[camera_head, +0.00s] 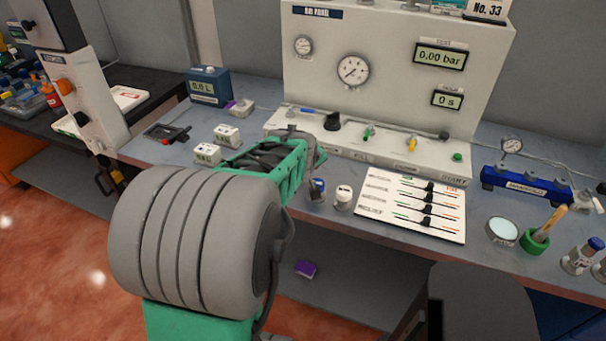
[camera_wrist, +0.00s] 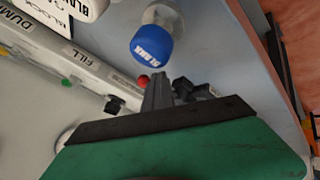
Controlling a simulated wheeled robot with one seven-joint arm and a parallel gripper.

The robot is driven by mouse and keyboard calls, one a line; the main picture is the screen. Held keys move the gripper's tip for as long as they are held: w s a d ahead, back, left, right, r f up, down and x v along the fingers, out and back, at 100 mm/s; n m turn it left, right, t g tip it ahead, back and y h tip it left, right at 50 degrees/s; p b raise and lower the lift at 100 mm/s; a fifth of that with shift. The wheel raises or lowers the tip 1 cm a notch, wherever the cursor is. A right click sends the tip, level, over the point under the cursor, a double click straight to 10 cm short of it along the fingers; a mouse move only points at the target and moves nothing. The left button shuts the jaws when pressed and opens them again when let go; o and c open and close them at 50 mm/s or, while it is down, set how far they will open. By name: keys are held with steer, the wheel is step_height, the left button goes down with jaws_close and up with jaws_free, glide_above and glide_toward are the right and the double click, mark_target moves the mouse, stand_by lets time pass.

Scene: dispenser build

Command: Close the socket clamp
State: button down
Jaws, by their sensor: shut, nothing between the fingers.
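My gripper (camera_head: 318,158) is at the far end of my green-and-grey arm, by the left part of the bay panel's front ledge. In the wrist view its fingers (camera_wrist: 158,88) are shut and empty, pointing toward the ledge and a blue-capped bottle. A red knob (camera_wrist: 142,81) and a small black piece (camera_wrist: 115,104) show at the ledge beside the fingers, beyond the FILL label. They may belong to the socket clamp, but I cannot tell its shape or whether it is open. In the head view my arm and gripper hide much of that area.
The bay panel (camera_head: 400,85) stands behind. The blue-capped bottle (camera_head: 317,190) and a white-capped bottle (camera_head: 343,196) stand close to my gripper, left of a white slider card (camera_head: 412,208). A black fixture with a red end (camera_head: 168,133) lies at left. Small white boxes (camera_head: 207,153) sit near my arm.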

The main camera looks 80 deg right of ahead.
steer(key=shift+s+d+r, duration=0.2)
steer(key=shift+s+d, duration=0.05)
stand_by(0.3)
steer(key=shift+r, duration=0.25)
steer(key=v, duration=0.7)
steer(key=shift+w+a+b, duration=0.15)
steer(key=shift+a+b, duration=0.25)
steer(key=shift+a, duration=0.05)
steer(key=shift+f, duration=0.1)
